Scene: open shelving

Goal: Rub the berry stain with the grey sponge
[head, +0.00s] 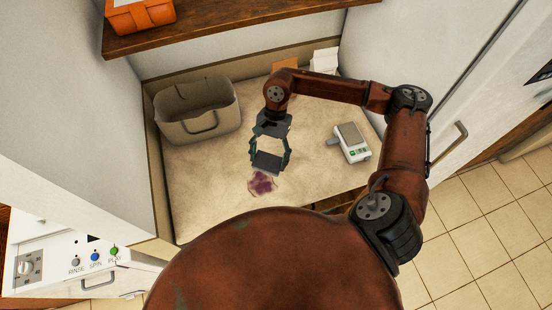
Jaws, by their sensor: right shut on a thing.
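The berry stain (262,184) is a purple-red blotch on the pale shelf surface, near its front middle. My right gripper (268,160) reaches down from above, just behind the stain in the picture. It is shut on a dark grey block, the grey sponge (266,164), held between its fingertips. The sponge is at the far edge of the stain and may cover part of it. I cannot tell whether it touches the surface. My left gripper is not in view.
A beige bin (198,108) stands at the back left of the shelf surface (205,195). A small scale (349,141) stands to the right. White items (325,61) are at the back. An upper wooden shelf (225,22) holds an orange box (140,14). The surface left of the stain is clear.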

